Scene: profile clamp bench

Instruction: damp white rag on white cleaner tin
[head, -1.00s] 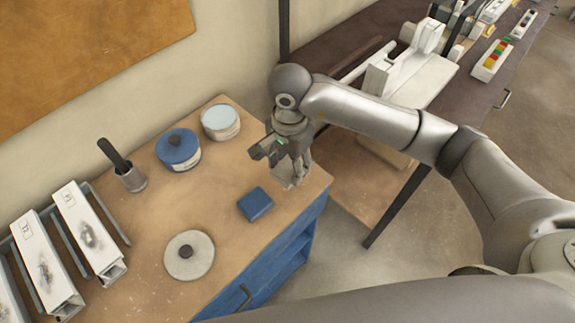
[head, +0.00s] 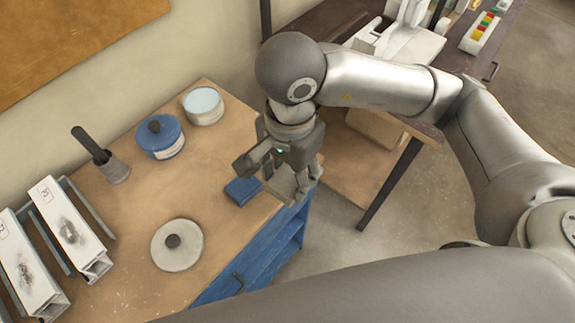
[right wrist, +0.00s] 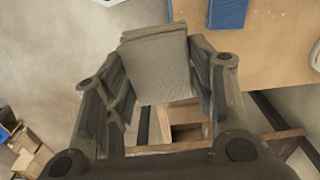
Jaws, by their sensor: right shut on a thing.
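The white cleaner tin (head: 203,107) stands open at the back right of the bench, with a pale blue surface showing inside its rim. My right gripper (head: 293,184) is over the bench's right front corner, right of the tin and nearer the front. It is shut on the white rag (right wrist: 158,65), a greyish-white folded cloth between the fingers in the right wrist view. In the head view, the rag (head: 280,184) is partly hidden by the fingers. A white round lid with a dark knob (head: 177,246) lies apart at the bench front. My left gripper is not in view.
A blue folded cloth (head: 243,190) lies just left of my right gripper. A blue lidded tin (head: 161,138) stands left of the white tin, and a brush in a holder (head: 111,168) farther left. White profiles (head: 68,228) lie at the left. The bench middle is clear.

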